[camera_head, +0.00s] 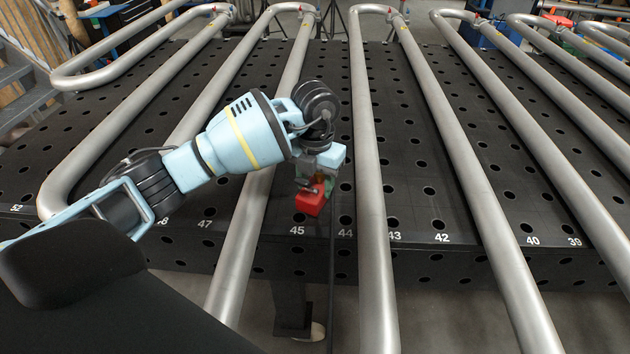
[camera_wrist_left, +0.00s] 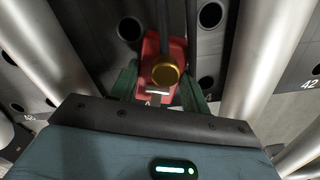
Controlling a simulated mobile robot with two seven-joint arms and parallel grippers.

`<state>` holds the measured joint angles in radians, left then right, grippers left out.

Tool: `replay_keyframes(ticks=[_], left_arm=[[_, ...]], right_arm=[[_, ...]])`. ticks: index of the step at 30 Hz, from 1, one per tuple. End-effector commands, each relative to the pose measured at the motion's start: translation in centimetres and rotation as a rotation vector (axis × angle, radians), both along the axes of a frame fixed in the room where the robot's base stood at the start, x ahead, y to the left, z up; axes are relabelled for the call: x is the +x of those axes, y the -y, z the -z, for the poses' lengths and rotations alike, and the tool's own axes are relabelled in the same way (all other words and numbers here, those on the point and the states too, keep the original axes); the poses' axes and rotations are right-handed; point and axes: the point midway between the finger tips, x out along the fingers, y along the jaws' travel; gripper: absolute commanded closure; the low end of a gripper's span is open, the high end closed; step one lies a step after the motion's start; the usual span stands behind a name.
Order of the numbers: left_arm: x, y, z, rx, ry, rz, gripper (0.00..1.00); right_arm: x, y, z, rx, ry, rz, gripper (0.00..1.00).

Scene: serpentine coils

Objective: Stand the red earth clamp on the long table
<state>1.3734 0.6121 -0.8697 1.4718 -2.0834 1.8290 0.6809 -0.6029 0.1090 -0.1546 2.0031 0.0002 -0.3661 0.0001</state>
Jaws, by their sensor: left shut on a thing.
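The red earth clamp (camera_head: 311,200) is at the tip of my left gripper (camera_head: 318,182), just above or on the black long table (camera_head: 222,189) near its front edge, by the number 45. In the left wrist view the red clamp (camera_wrist_left: 163,62) sits between the two dark green fingers (camera_wrist_left: 159,88), with a brass-coloured round end and a dark cable or rod running from it. I cannot tell whether the clamp touches the table. My left gripper is shut on it. My right gripper is not in view.
Long silver serpentine pipes (camera_head: 371,170) run front to back across the perforated table, with one on each side of the clamp. Bare table strips lie between them. A blue box (camera_head: 497,37) and a red box (camera_head: 557,21) are at the back right. Stairs (camera_head: 22,85) stand at the left.

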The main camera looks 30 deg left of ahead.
Motion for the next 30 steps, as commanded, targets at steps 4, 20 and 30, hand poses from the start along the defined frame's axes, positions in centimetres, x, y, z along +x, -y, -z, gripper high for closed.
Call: replay_keyframes(ticks=[4, 20, 30], left_arm=[[0.1, 0.0, -0.3, -0.001, 0.005, 0.0, 1.0], [0.0, 0.0, 0.2, 0.0, 0.001, -0.001, 0.31], [0.1, 0.0, -2.4, 0.0, 0.005, -0.001, 0.31]], right_arm=[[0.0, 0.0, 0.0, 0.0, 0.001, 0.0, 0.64], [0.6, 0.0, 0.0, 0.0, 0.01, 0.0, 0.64], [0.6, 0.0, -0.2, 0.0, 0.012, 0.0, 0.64]])
